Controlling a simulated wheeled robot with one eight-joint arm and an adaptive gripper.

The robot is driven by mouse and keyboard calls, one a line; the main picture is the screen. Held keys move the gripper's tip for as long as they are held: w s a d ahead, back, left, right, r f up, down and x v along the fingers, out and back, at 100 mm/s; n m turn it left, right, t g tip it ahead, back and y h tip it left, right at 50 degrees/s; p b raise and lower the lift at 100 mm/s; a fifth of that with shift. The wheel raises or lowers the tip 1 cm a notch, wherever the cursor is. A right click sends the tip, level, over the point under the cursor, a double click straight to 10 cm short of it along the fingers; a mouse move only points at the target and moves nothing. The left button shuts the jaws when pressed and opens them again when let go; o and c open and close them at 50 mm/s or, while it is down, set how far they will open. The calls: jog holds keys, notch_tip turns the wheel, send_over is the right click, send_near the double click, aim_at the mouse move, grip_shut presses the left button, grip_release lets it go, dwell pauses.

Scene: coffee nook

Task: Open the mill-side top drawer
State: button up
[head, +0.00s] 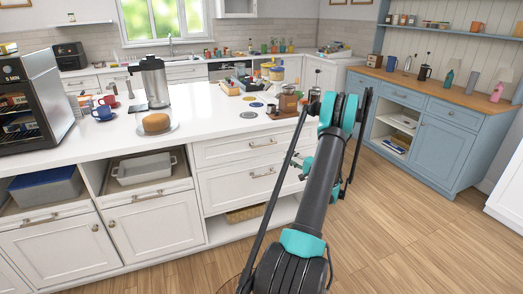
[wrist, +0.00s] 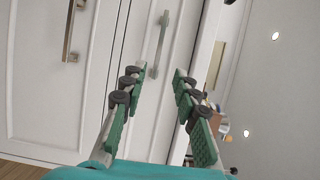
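The mill (head: 288,98), brown and dark, stands on the white counter near its right end. Below it is a white top drawer (head: 222,153) with a metal bar handle (head: 262,143); the drawer looks shut. In the wrist view, which is turned sideways, this handle (wrist: 155,57) lies ahead, in line with the gap between the fingers. My gripper (wrist: 157,82) is open with nothing held; I cannot tell whether its tips touch the handle. In the head view, my arm hides most of the gripper.
A second drawer's handle (head: 262,173) is below; it also shows in the wrist view (wrist: 74,30). The counter edge (wrist: 208,45) is close to my right finger. A blue cabinet (head: 437,140) stands at the right, with clear wooden floor (head: 400,215) before it.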

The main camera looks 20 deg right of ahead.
aim_at(264, 145)
jog(key=x, duration=1.7)
jog(key=shift+w+f, duration=0.1)
grip_shut()
